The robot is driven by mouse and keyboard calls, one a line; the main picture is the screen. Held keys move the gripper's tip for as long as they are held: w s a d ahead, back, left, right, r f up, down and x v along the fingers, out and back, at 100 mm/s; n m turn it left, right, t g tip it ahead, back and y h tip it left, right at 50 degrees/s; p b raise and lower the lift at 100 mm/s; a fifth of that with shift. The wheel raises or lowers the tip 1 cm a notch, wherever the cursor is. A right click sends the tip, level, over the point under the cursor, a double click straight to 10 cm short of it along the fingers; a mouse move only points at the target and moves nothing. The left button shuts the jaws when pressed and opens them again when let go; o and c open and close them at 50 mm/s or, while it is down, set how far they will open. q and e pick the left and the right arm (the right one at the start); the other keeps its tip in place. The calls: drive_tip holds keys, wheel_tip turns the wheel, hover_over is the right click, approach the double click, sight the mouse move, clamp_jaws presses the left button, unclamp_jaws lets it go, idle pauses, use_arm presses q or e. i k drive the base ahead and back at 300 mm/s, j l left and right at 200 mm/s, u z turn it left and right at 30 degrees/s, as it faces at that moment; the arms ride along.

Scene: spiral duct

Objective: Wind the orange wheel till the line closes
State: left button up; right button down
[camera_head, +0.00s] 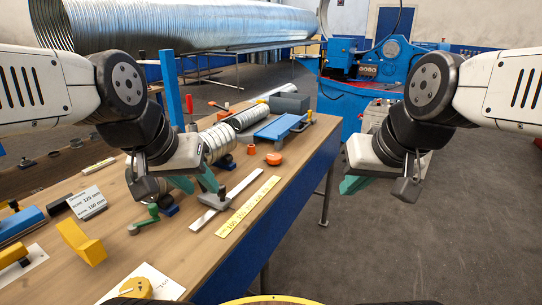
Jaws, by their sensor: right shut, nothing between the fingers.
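A small orange round knob (274,158) lies on the bench top near its right edge. It is the clearest orange wheel-like thing, but I cannot tell if it is the wheel. A yellow-orange dial (137,287) sits on a white plate at the front. My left gripper (195,182) is over the bench beside the ribbed silver duct pieces (218,143); its teal fingers look apart, with nothing visible between them. My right gripper (356,184) is shut and empty, in the air right of the bench. No line is clearly identifiable.
A green-handled crank (145,221), a yellow block (81,242) and a yellow printed strip (248,206) lie on the wooden bench. A blue machine (365,70) stands behind. A long spiral duct (180,25) runs across the back. Floor at right is clear.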

sight(273, 158)
drive_tip(key=i+l+z, duration=0.1)
drive_tip(key=i+l, duration=0.15)
drive_tip(key=i+l+z, duration=0.1)
drive_tip(key=i+l, duration=0.15)
drive_tip(key=i, duration=0.25)
drive_tip(key=i+l+z, duration=0.1)
drive_tip(key=i, duration=0.25)
drive_tip(key=l, duration=0.1)
